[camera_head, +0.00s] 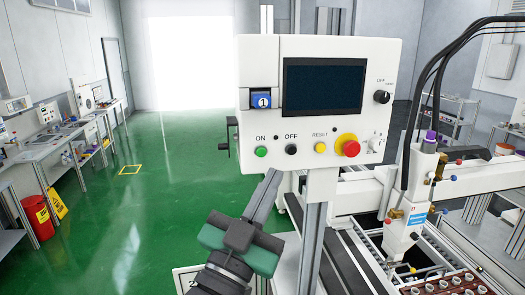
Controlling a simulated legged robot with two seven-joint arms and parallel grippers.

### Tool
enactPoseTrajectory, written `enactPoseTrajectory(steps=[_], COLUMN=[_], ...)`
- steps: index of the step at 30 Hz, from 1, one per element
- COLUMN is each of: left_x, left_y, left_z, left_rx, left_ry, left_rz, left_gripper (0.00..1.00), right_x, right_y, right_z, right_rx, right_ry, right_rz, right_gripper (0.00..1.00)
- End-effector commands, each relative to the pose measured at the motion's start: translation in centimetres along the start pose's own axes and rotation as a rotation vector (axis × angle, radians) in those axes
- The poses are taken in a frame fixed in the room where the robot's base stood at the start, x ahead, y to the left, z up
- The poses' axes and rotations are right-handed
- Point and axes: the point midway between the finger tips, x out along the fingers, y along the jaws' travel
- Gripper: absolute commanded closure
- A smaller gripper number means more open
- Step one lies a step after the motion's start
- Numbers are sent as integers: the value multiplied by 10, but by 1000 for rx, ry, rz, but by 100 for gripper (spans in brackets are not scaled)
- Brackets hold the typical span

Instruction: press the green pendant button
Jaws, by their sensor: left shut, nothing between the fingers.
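The white pendant panel (215,58) is not where I mark its face; its front (330,112) faces me upright on a grey post. The green button (261,152), under the word ON, is at the panel's lower left and fully visible. My left gripper (273,174) reaches up from below with its fingers shut and empty. Its fingertips appear just below and slightly right of the green button, near the panel's lower edge. I cannot tell whether they touch the panel. My right gripper is not in view.
A black OFF button (291,150), a yellow RESET button (321,148) and a red emergency stop (350,148) sit right of the green button. A white dispensing machine (407,205) stands at the right. Green floor (150,210) is open at the left.

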Motion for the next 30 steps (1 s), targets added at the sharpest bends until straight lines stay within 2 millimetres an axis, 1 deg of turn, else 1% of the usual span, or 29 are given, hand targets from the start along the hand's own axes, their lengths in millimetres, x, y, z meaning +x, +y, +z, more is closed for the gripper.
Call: enactPoseTrajectory(steps=[1, 8, 10, 15, 30], left_x=[6, 30, 34, 45, 48], left_y=[-5, -22, -26, -33, -35], left_z=[3, 20, 29, 35, 36], left_rx=[2, 2, 1, 1, 0], left_ry=[-5, -5, -2, -2, -2], left_rz=[-2, 0, -1, 0, 1], left_gripper=[100, 100, 100, 100, 100], right_x=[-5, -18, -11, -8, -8], right_y=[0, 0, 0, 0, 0], right_z=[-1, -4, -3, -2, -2], right_rx=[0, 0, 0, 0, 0], right_ry=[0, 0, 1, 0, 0], right_rz=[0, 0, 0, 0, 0], right_gripper=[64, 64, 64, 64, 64])
